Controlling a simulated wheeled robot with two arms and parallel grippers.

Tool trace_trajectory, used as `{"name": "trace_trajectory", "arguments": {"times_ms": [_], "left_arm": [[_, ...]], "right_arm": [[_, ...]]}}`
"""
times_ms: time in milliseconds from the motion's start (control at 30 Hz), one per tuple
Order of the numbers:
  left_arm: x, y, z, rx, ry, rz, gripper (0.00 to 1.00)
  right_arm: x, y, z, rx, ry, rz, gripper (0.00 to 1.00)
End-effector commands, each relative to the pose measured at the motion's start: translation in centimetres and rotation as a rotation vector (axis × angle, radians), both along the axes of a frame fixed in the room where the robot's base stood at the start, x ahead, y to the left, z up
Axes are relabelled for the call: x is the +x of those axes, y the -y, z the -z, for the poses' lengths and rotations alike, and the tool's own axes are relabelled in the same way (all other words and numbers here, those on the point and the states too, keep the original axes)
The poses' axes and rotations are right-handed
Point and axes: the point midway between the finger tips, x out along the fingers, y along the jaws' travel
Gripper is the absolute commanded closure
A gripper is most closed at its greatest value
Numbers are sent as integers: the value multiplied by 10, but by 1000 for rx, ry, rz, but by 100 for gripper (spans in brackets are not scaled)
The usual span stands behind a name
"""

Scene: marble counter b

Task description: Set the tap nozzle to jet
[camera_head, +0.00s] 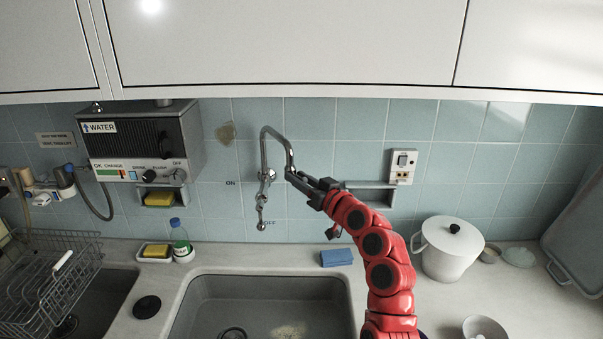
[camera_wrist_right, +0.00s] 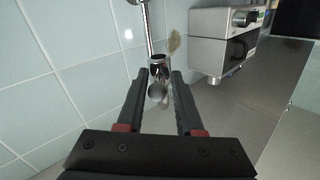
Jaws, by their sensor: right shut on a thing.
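The chrome tap (camera_head: 264,150) comes out of the tiled wall above the sink, its curved spout bending over and down to the right. The nozzle (camera_head: 290,171) is at the spout's end, and my right gripper (camera_head: 301,181) meets it from the lower right. In the right wrist view, the shiny nozzle (camera_wrist_right: 158,68) shows between the dark fingers of my right gripper (camera_wrist_right: 161,86), which is shut on it. The head view hides part of the nozzle behind the fingers. I cannot read the nozzle's setting. My left gripper is in neither view.
The sink (camera_head: 200,303) lies below. A blue sponge (camera_head: 336,257) is on its back edge, and a white pot (camera_head: 448,255) stands right of my arm. A water heater (camera_head: 150,145) hangs at left. A grey wall shelf (camera_head: 370,196) is behind my gripper.

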Motion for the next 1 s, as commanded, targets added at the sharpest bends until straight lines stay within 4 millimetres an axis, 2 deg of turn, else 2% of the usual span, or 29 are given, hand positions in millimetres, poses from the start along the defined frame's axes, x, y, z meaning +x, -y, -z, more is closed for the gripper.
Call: {"name": "trace_trajectory", "arguments": {"times_ms": [33,200,333,433,667,1000], "left_arm": [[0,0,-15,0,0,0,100],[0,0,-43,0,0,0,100],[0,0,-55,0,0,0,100],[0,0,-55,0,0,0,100],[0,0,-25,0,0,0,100],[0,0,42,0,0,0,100]], "right_arm": [[-3,-6,-9,4,3,36,100],[-7,-12,-11,4,2,188,100],[-8,-15,-8,4,2,297,100],[-8,-18,-5,4,3,374,100],[-9,-24,2,9,10,528,100],[-9,-29,5,7,9,686,100]]}}
